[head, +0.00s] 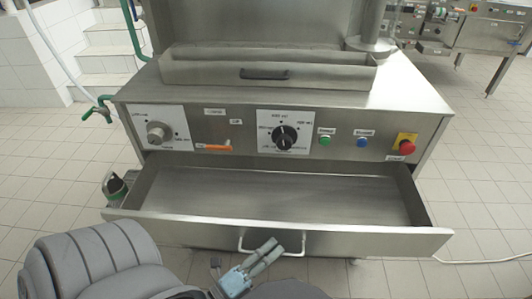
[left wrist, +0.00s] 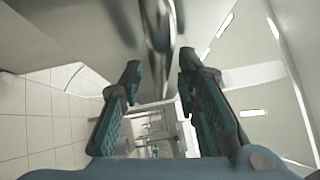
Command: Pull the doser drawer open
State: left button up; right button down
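The doser drawer (head: 290,197) is a wide, shallow steel drawer below the control panel. It stands pulled well out, and its inside looks empty. Its curved metal handle (head: 303,243) is on the middle of the front. My left gripper (head: 272,249) is at the handle's left part, in front of the drawer face. In the left wrist view, the gripper (left wrist: 160,78) has its two dark teal fingers apart, with the shiny handle bar (left wrist: 160,25) ahead of the gap between them. I cannot tell whether a finger touches it. My right gripper is not in view.
The control panel has a grey knob (head: 159,133), a black dial (head: 285,136), green and blue buttons, and a red stop button (head: 405,147). A steel tray with a black handle (head: 265,73) sits on top. A green-handled tap (head: 98,112) sticks out at left.

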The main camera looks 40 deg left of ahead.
pick_arm(q)
jog(key=s+a+f, duration=0.1)
jog(key=s, duration=1)
jog(key=shift+s+a+f, duration=0.35)
